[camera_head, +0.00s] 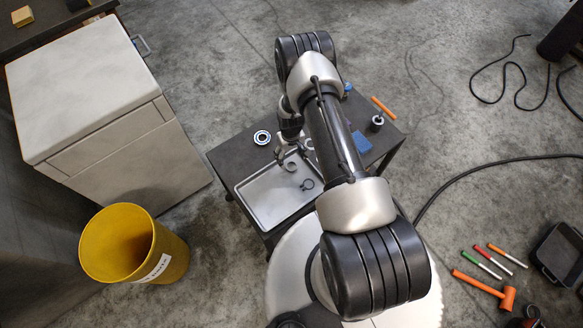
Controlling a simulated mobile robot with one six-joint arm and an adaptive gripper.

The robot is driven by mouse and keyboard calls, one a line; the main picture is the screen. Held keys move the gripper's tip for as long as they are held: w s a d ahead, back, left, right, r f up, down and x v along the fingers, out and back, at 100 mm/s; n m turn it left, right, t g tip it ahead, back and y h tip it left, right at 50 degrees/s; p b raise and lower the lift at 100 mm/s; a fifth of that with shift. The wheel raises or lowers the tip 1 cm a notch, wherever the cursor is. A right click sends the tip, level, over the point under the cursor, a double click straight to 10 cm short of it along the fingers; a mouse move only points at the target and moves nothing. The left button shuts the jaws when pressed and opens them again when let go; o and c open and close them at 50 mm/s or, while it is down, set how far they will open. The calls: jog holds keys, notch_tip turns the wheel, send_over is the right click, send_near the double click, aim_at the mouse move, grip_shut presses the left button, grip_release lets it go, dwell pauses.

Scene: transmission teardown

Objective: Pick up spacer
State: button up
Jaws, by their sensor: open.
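My gripper (287,155) is small in view, points down over the back edge of the metal tray (245,188), and is open. I cannot tell for sure which part is the spacer. A small dark ring (307,185) lies in the tray, in front and to the right of my gripper. A round light ring with a dark centre (262,137) lies on the dark table to the left of my gripper. A small grey curved shape shows right at my fingertips, and I cannot tell whether it is a part or a finger. My arm hides the middle of the table.
The dark table (228,152) also bears a blue block (361,142), a small cylindrical part (377,122) and an orange stick (383,107). A white cabinet (90,90) and a yellow bin (135,245) stand left. Tools, including an orange hammer (485,287), lie on the floor at right.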

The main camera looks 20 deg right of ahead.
aim_at(292, 167)
jog(key=f, duration=0.2)
jog(key=f+b, duration=0.1)
jog(key=f, duration=0.1)
jog(key=f+b, duration=0.1)
jog(key=shift+s+f, duration=0.25)
jog(key=shift+f, duration=0.15)
jog(key=shift+r, duration=0.1)
jog(key=shift+c, duration=0.5)
jog(key=c, duration=1.1)
